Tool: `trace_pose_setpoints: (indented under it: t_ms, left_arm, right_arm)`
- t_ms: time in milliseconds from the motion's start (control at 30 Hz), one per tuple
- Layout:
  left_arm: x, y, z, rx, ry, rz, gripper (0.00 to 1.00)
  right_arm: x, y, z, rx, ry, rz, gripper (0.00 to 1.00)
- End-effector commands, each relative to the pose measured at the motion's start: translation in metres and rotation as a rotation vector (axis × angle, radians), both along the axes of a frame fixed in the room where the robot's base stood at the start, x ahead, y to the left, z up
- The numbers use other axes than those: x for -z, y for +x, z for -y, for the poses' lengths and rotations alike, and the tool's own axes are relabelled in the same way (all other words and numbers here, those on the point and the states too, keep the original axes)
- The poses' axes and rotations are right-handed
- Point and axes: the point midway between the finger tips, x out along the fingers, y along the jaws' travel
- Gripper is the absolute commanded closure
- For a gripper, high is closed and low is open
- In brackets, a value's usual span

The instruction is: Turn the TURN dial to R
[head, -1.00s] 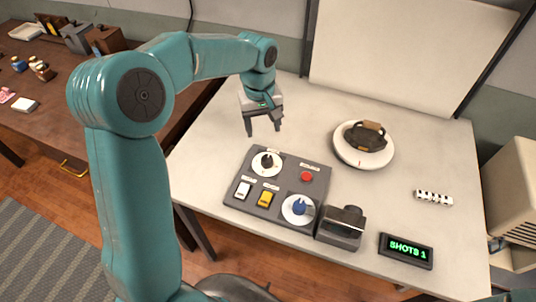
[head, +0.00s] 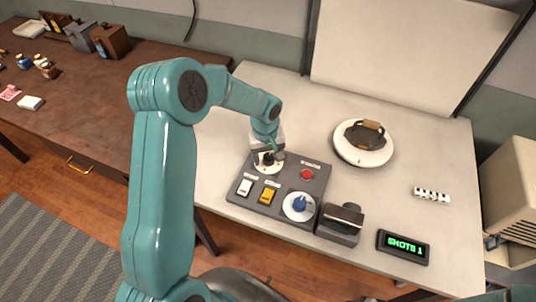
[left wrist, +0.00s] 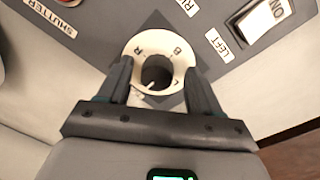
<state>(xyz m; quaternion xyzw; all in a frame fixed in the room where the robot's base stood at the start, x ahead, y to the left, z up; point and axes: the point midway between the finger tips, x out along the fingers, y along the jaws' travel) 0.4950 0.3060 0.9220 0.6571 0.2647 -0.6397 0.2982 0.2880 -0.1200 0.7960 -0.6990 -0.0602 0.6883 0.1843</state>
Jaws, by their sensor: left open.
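The white dial (head: 257,168) with a dark knob is at the upper left of the grey control panel (head: 235,193). In the left wrist view, the dial (left wrist: 172,52) has an R at its upper left and another letter, like a B, at its upper right. A pale pointer mark lies at the knob's lower side, away from the R. Its TURN label is not readable. My left gripper (left wrist: 158,72) is open, with one finger on each side of the knob; contact cannot be told. In the head view, my left gripper (head: 268,158) partly covers the dial. My right gripper is out of view.
The panel also has a red button (head: 306,174), white switch (head: 245,187), yellow switch (head: 267,195) and blue-knobbed dial (head: 299,206). A dark device (head: 341,223) and SHOTS 1 display (head: 403,246) are to the right. A round white stand (head: 364,161) is behind.

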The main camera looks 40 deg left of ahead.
Motion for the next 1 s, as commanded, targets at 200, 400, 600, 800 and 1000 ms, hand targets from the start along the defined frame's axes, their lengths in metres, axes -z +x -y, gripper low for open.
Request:
trace_pose_setpoints:
  t_ms: [200, 400, 600, 800, 1000]
  left_arm:
    - [0.0, 0.0, 0.0, 0.001, 0.0, -0.001, 0.92]
    - [0.0, 0.0, 0.0, 0.002, 0.0, 0.001, 0.92]
    - [0.001, 0.0, 0.0, 0.035, 0.001, 0.0, 0.92]
    - [0.002, 0.0, -0.001, 0.14, 0.001, 0.003, 0.92]
    - [0.003, 0.001, -0.002, 0.312, 0.003, 0.002, 0.92]
  right_arm:
    - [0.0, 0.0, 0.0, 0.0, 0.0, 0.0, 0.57]
    - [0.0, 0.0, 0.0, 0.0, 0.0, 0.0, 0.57]
    - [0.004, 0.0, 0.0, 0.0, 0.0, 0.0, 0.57]
    - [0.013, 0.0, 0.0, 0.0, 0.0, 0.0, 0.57]
    - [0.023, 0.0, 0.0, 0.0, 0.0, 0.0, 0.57]
